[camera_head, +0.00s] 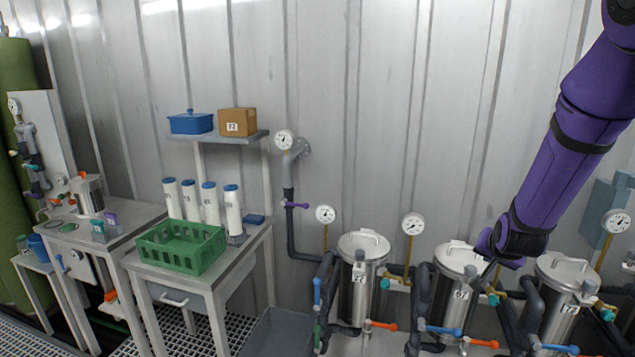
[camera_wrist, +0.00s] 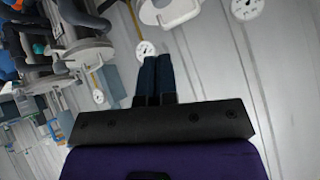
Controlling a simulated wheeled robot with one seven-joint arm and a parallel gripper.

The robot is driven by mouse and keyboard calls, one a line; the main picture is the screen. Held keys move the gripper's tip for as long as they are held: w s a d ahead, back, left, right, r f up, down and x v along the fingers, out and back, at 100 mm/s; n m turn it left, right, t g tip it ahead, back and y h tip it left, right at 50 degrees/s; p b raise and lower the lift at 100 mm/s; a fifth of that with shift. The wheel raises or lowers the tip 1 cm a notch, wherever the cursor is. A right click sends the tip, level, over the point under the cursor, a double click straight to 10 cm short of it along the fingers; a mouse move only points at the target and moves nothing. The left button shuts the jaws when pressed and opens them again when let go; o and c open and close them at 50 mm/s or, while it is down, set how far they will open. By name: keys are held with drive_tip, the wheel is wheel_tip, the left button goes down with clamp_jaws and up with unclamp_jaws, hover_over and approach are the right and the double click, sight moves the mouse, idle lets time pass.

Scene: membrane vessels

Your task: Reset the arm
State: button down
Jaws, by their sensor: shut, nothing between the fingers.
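My purple arm comes down from the upper right in the head view, and its wrist is in front of the steel vessels. My gripper (camera_wrist: 155,75) shows in the wrist view with its two dark fingers side by side, shut and empty. In the head view the fingers are mostly hidden by the wrist. The arm is near the middle vessel (camera_head: 456,290) and the right vessel (camera_head: 562,300); I cannot tell whether it touches them. The left vessel (camera_head: 358,290) stands clear of the arm.
Pressure gauges (camera_head: 414,223) and pipes with coloured valve handles (camera_head: 380,326) surround the vessels. At left, a table holds a green crate (camera_head: 180,247) and several white cartridges (camera_head: 233,210). A shelf (camera_head: 225,136) above bears a blue box (camera_head: 191,123) and a cardboard box (camera_head: 237,122).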

drive_tip(key=s+a+r+n+y, duration=0.2)
drive_tip(key=s+a+r, duration=0.35)
drive_tip(key=r, duration=0.45)
drive_tip(key=s+a+r+n+g, duration=0.1)
drive_tip(key=s+r, duration=0.3)
drive_tip(key=s, duration=0.5)
drive_tip(key=s+a+r+n+g, duration=0.1)
drive_tip(key=s+r, duration=0.3)
drive_tip(key=s, duration=0.4)
drive_tip(key=s+a+r+n+g+y, duration=0.1)
drive_tip(key=s+a+r+n, duration=0.2)
drive_tip(key=s, duration=0.6)
drive_tip(key=shift+s+a+r, duration=0.2)
drive_tip(key=shift+s+r, duration=0.15)
drive_tip(key=shift+r, duration=0.15)
